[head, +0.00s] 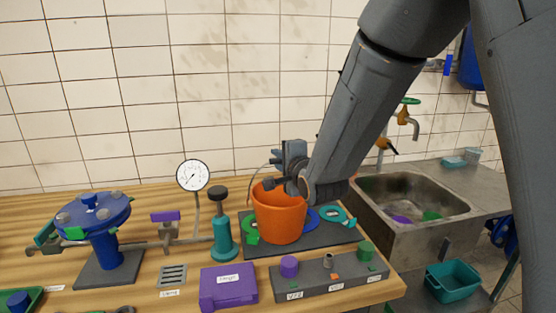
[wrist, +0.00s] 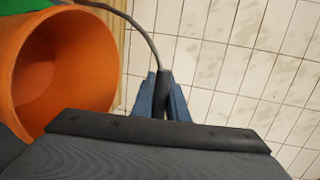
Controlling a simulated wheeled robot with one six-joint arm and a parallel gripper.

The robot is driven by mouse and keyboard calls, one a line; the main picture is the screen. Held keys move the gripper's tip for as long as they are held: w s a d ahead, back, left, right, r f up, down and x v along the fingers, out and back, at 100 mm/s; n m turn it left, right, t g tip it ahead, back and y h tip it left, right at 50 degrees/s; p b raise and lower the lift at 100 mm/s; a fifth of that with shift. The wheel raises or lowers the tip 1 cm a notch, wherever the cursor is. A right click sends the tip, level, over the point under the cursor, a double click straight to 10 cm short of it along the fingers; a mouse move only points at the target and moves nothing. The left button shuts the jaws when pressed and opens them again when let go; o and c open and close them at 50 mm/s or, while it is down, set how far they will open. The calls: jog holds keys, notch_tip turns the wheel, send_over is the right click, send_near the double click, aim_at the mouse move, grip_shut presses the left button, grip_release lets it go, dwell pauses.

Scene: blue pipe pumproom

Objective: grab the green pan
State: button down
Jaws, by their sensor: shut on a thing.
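No thing is clearly a green pan. A small green item (head: 432,215) lies in the sink, and a green piece (head: 250,230) lies on the dark mat beside the orange bucket (head: 279,215); I cannot tell whether either is a pan. My gripper (head: 283,157) is above the bucket's rim. In the wrist view its blue fingers (wrist: 162,92) are shut on the dark grip of the bucket's thin curved handle (wrist: 120,14). The bucket's open mouth (wrist: 62,68) shows at left, with a green patch at the top left corner. The bucket is upright over the mat; contact is unclear.
A metal sink (head: 376,207) is at right, a teal basin (head: 455,281) below it. A blue flanged stand (head: 105,245), teal bottle jack (head: 223,238), purple case (head: 228,286) and grey labelled block (head: 330,284) crowd the wooden bench. A gauge (head: 193,176) stands behind.

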jog(key=shift+f, duration=0.3)
jog(key=c, duration=1.7)
grip_release()
jog(key=shift+c, duration=0.2)
jog(key=shift+s, duration=0.1)
jog(key=p+v, duration=0.1)
jog(key=v, duration=1.1)
jog(key=shift+p, duration=0.35)
jog(key=shift+d+f, duration=0.1)
